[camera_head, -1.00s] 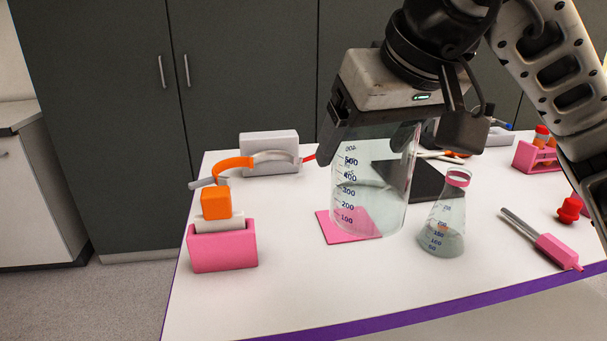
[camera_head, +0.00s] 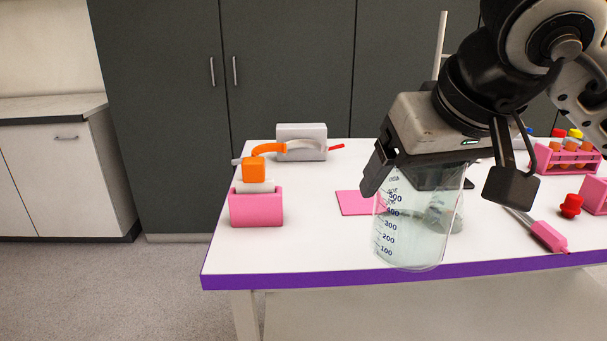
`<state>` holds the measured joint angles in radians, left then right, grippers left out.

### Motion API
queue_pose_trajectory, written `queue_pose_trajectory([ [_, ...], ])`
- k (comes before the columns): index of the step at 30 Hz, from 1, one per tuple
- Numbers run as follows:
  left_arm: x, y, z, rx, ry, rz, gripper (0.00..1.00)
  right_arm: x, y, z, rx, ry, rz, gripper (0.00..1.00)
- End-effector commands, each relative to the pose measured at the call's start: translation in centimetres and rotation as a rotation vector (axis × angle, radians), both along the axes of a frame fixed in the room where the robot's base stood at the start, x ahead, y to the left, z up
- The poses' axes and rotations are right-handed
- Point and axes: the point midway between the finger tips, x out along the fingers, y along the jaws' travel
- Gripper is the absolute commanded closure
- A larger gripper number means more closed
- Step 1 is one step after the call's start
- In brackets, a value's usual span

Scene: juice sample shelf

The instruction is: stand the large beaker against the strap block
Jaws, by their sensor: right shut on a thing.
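The large beaker (camera_head: 408,232) is clear glass with dark volume marks and hangs slightly tilted near the table's front. Its base overlaps the purple front edge in the picture. My right gripper (camera_head: 440,182) is shut on its upper part, and the fingers hide part of the rim. The strap block (camera_head: 302,130) appears to be the pale grey block at the back left, with an orange and grey strap (camera_head: 268,149) with a red tip running past it. The beaker is well apart from it, to the front right. My left gripper is not in view.
A pink mat (camera_head: 352,203) lies left of the beaker. A pink holder (camera_head: 256,208) with an orange-topped piece stands at front left. A flask shows through and behind the beaker. A tube rack (camera_head: 565,158), red stopper (camera_head: 571,205) and pink-handled tool (camera_head: 548,236) are on the right.

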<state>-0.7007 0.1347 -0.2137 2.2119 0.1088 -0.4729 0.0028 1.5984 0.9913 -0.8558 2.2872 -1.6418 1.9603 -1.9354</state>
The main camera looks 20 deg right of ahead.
Motion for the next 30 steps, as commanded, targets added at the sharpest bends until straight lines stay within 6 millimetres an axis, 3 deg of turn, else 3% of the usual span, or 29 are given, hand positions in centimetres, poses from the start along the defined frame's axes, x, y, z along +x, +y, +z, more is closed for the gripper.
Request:
queue_pose_trajectory([
  [8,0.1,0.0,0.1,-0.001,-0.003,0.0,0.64,0.3,0.8,-5.5,-0.002,0.006,0.008,0.52],
  [21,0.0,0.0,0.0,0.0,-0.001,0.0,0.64,1.3,2.8,-18.6,0.001,0.009,0.027,0.52],
  [30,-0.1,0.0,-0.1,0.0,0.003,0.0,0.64,1.8,3.9,-24.2,0.003,0.001,0.038,0.52],
])
